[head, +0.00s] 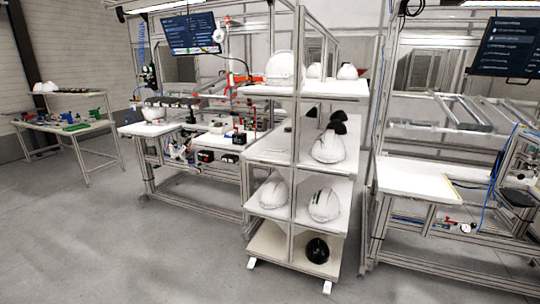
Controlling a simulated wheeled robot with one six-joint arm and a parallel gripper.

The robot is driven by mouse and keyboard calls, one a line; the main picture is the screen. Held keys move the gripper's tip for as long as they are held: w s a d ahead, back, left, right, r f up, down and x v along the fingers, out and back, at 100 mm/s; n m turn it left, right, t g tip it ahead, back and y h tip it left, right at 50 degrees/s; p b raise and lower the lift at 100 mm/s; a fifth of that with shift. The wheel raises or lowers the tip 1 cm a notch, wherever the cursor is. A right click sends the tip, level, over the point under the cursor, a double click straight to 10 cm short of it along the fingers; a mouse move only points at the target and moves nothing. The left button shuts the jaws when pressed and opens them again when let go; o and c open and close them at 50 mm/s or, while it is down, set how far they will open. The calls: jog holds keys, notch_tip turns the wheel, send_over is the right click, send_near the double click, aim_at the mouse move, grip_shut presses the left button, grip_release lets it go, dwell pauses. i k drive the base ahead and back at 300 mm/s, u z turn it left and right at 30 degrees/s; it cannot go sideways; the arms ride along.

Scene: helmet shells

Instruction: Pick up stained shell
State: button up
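Several white helmet shells stand on a shelf rack (296,188) in the middle of the head view. One shell (285,68) is on the top shelf and another (328,147) is on the shelf below it. Two more shells, a left one (274,193) and a right one (324,205), sit on the lower shelf. The right one has a dark mark, but I cannot tell whether it is a stain. A black shell (317,250) is on the bottom shelf. My gripper is not in view.
A workbench with a white shell (154,113) and small parts stands left of the rack. A white-topped table (418,180) stands close on the right. A far table (66,127) holds green and red tools. The grey floor (150,250) in front is clear.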

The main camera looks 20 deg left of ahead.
aim_at(325, 205)
jog(key=u, duration=0.75)
jog(key=i, duration=0.4)
jog(key=u, duration=1)
jog(key=i, duration=1.55)
jog(key=z, duration=0.5)
